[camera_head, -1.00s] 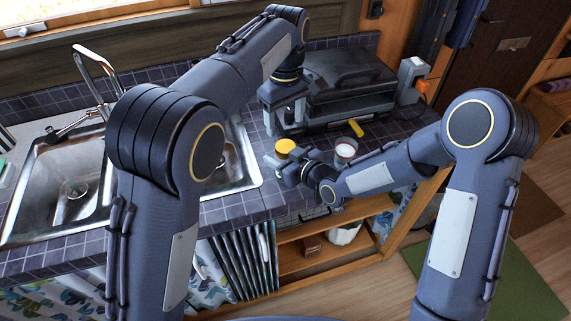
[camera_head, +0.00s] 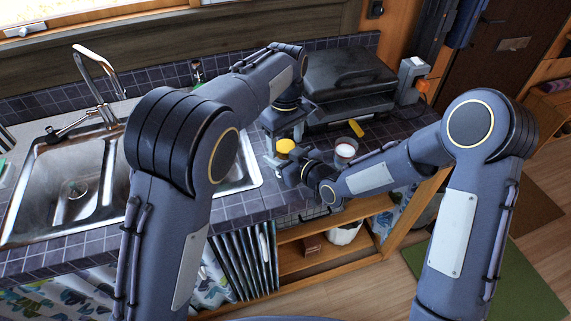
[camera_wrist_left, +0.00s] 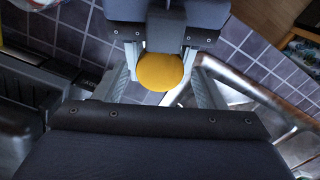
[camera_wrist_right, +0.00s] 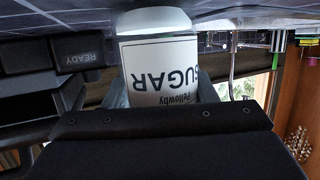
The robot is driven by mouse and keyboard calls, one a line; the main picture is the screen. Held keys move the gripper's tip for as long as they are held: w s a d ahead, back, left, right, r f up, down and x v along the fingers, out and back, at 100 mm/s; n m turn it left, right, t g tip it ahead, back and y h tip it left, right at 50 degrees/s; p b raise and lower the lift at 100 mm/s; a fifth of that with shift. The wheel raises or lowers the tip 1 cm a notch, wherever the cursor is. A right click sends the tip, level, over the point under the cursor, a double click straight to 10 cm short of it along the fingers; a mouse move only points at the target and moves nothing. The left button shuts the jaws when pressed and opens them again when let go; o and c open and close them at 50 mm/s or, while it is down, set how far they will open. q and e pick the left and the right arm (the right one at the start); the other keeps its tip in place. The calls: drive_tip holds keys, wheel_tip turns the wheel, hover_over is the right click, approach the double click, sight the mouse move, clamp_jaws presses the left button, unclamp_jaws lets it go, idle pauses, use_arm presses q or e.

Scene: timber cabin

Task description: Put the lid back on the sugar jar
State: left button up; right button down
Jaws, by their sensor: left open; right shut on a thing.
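The sugar jar is white with "SUGAR" lettering (camera_wrist_right: 160,75), upside down in the right wrist view. My right gripper (camera_wrist_right: 162,88) is shut around its side. The jar's top is hidden there behind the gripper. A round yellow lid (camera_head: 285,146) shows at the jar's top in the head view, by the right gripper's fingers. I cannot tell whether it is fully seated. My left gripper (camera_head: 285,133) is open just above the lid. In the left wrist view the lid (camera_wrist_left: 160,71) appears between its spread fingers, with the jar below hidden.
A dark boxy appliance (camera_head: 345,80) stands at the back of the tiled counter. The double sink (camera_head: 75,185) is on the left.

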use_arm(q)
drive_tip(key=shift+f, duration=0.35)
drive_tip(key=shift+c, duration=0.4)
drive_tip(key=c, duration=0.9)
drive_tip(key=m, duration=0.6)
drive_tip(key=shift+m, duration=0.4)
drive_tip(key=o, duration=1.1)
drive_tip(key=shift+d, duration=0.1)
